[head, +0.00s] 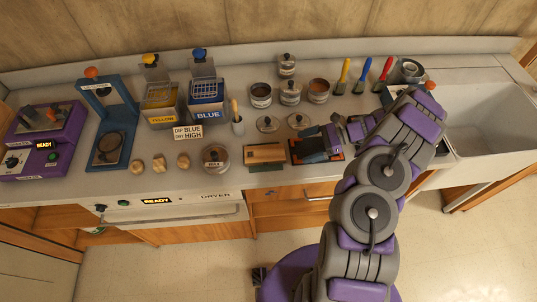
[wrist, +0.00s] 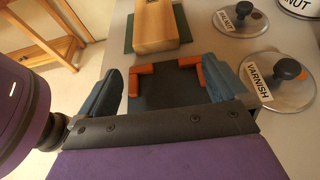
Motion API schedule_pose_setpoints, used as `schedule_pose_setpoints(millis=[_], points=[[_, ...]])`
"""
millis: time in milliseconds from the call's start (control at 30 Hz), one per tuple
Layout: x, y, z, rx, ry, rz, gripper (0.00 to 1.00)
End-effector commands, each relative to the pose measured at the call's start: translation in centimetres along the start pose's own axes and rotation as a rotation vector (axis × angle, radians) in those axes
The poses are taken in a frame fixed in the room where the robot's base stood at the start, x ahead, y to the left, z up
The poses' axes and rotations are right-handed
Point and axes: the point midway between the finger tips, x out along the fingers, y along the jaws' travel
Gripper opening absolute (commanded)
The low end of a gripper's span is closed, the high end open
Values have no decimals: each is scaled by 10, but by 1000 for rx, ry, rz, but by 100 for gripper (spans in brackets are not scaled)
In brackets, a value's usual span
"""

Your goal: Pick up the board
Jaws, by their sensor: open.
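The board (head: 264,153) is a light wooden piece on a dark green pad (head: 265,167) near the counter's front edge. In the wrist view the board (wrist: 157,24) is at the top, beyond my fingertips. My gripper (head: 318,145) is to the right of the board, over a dark plate with orange corner pieces (head: 335,156). In the wrist view my gripper (wrist: 170,82) is open, with its two blue fingers apart on either side of the orange corners. Nothing shows held between them. My arm and gripper hide part of the dark plate.
Lidded tins and loose lids (head: 267,124) stand behind the board. Yellow (head: 161,104) and blue (head: 207,98) dip tanks stand farther back. A sink (head: 490,115) is at the right.

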Motion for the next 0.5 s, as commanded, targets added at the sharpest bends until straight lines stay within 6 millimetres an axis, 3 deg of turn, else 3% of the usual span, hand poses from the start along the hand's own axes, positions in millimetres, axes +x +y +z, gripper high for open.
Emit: schedule_pose_setpoints(millis=[500], points=[[50,3,2,-1,-2,1,100]])
